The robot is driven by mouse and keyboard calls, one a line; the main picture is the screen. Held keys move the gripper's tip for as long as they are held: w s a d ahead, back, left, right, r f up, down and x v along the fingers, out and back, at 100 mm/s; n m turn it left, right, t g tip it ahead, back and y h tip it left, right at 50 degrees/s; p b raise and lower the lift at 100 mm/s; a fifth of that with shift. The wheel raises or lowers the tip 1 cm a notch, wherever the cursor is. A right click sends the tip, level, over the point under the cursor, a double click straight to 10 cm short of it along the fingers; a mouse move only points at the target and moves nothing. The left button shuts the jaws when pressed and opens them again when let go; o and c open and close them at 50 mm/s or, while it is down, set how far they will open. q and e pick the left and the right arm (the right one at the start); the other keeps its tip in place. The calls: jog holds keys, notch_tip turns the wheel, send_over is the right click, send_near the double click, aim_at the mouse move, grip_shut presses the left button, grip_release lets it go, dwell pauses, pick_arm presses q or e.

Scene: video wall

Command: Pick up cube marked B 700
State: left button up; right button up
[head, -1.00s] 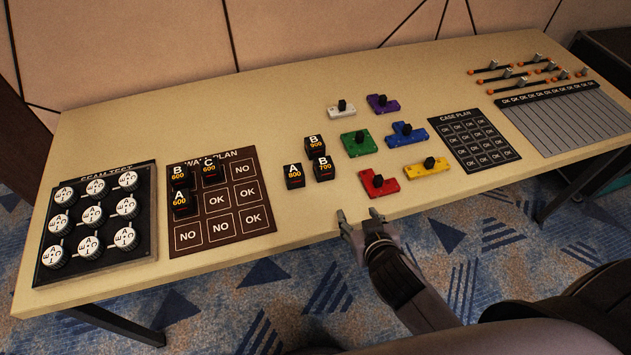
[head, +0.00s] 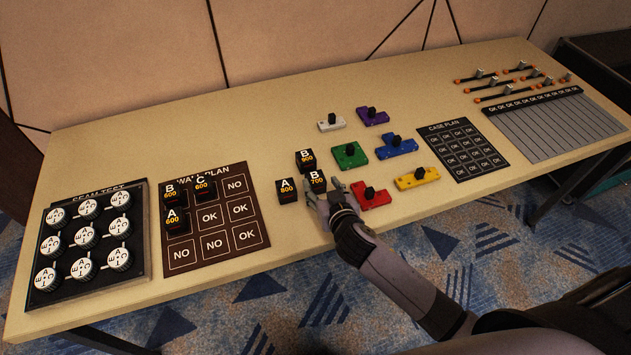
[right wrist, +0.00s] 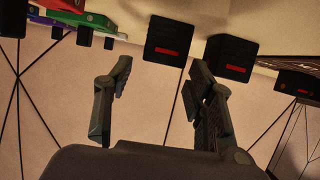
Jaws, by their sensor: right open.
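The black cube marked B 700 (head: 317,182) stands on the tan table, just in front of the cube marked B 900 (head: 305,160) and to the right of the cube marked A 800 (head: 286,190). My right gripper (head: 318,200) is open and empty at the near side of B 700, partly covering its lower front. In the right wrist view, the open fingers (right wrist: 155,92) point up toward two black cubes with red marks. The left one (right wrist: 168,40) appears to be B 700; its letters do not show there. My left gripper is not in view.
Coloured blocks with black knobs stand close right, the red one (head: 371,197) nearest my gripper. The brown wall plan board (head: 241,212) with several cubes is left. The case plan board (head: 464,150) is right. The table's front edge lies just below my gripper.

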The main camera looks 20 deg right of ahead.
aim_at(316, 178)
jog(key=shift+a+p+x, duration=0.2)
jog(key=shift+p+x, duration=0.1)
jog(key=shift+x, duration=2.3)
jog(key=shift+r, duration=0.1)
jog(key=c, duration=0.9)
